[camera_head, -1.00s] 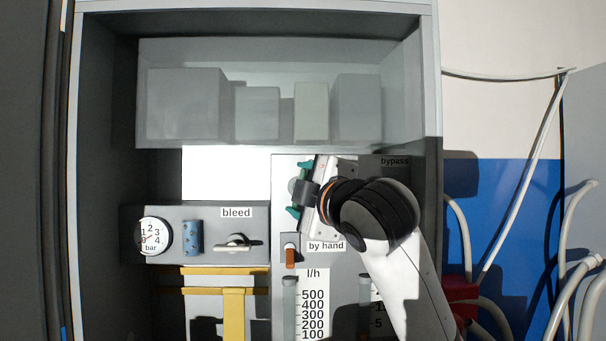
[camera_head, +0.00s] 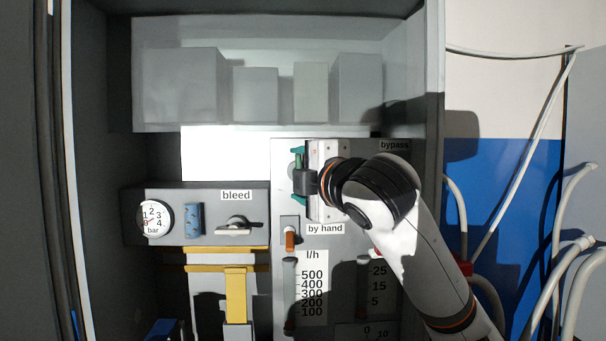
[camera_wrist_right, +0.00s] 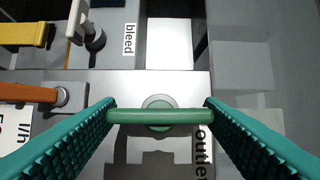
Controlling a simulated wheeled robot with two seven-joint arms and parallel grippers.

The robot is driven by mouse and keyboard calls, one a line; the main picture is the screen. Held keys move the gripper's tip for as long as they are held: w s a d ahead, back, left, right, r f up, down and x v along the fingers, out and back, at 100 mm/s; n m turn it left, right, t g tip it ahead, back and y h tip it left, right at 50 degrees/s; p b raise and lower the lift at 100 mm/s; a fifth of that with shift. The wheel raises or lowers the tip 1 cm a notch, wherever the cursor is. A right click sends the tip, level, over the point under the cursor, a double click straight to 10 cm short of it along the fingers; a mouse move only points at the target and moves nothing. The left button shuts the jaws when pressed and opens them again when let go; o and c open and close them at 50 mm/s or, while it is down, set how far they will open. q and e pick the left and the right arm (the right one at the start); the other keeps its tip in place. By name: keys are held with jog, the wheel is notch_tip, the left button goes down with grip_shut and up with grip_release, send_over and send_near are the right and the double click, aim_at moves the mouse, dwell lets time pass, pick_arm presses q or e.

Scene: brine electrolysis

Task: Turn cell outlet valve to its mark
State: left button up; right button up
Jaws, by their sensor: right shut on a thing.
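The cell outlet valve shows in the right wrist view as a green bar handle (camera_wrist_right: 155,116) on a round green hub, beside a label reading "outlet" (camera_wrist_right: 203,150). The bar lies level across that view. My right gripper (camera_wrist_right: 157,117) is shut on the bar, one teal finger at each end. In the head view my right gripper (camera_head: 299,171) is at the upper left of the grey panel, its fingers one above the other. There the gripper and wrist hide most of the handle. I cannot make out the valve's mark. My left gripper is not in view.
An orange lever (camera_head: 290,239) sits just below, near the "by hand" label (camera_head: 325,229). The bleed valve (camera_head: 236,226) and pressure gauge (camera_head: 156,219) are to the left. Flow scales (camera_head: 312,289) are below. The cabinet's right wall (camera_head: 434,120) stands close to my right arm.

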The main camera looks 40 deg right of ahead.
jog(key=o, duration=1)
jog(key=shift+a, duration=0.1)
jog(key=shift+s, duration=0.1)
jog(key=s+b, duration=0.1)
jog(key=s, duration=0.3)
jog(key=s+a+b, duration=0.1)
jog(key=s, duration=0.2)
jog(key=s+a+b, duration=0.1)
jog(key=s, duration=0.3)
jog(key=shift+s+b, duration=0.3)
jog(key=shift+s, duration=0.05)
